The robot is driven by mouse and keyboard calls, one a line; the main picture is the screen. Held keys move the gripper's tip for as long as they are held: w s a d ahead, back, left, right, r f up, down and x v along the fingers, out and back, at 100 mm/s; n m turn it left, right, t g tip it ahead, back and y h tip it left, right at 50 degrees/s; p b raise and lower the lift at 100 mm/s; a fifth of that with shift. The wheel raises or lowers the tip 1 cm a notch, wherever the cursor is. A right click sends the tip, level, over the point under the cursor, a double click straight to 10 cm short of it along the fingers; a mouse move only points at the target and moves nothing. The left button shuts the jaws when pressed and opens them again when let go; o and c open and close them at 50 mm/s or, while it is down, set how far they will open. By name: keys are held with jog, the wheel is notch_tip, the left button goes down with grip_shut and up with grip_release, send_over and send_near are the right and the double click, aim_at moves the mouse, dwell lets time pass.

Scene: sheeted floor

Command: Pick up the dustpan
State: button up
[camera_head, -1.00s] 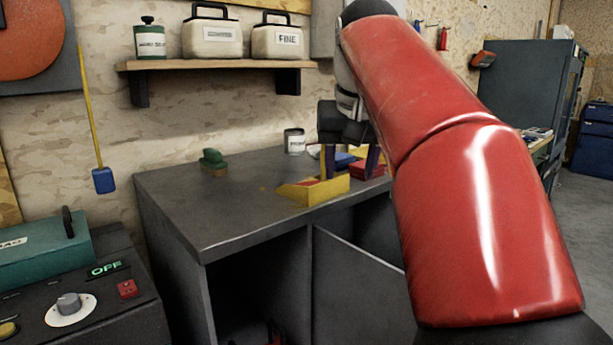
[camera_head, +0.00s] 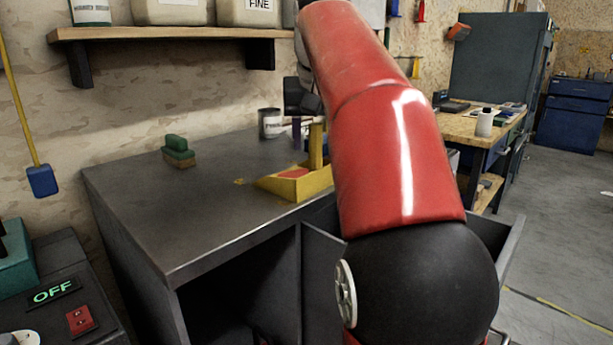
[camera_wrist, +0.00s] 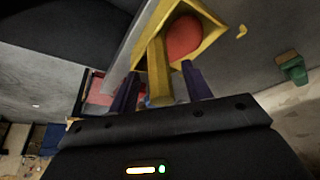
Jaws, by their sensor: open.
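The dustpan is yellow with a red inside (camera_head: 295,183) and lies near the front edge of the grey workbench top (camera_head: 215,215). Its yellow handle stands upright. In the wrist view the dustpan (camera_wrist: 205,38) is beyond my fingertips, and its handle reaches back between my two purple fingers. My gripper (camera_wrist: 160,72) is open around the handle, with gaps visible beside it. In the head view one purple finger shows left of the handle; my red arm hides the rest of the gripper.
A green brush-like block (camera_head: 178,152) and a can (camera_head: 270,123) stand on the bench. A shelf (camera_head: 170,35) with containers hangs above. A machine with an OFF display (camera_head: 55,292) is at lower left. Open floor (camera_head: 560,240) lies to the right.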

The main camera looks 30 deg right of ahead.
jog(key=shift+x, duration=1.15)
grip_shut()
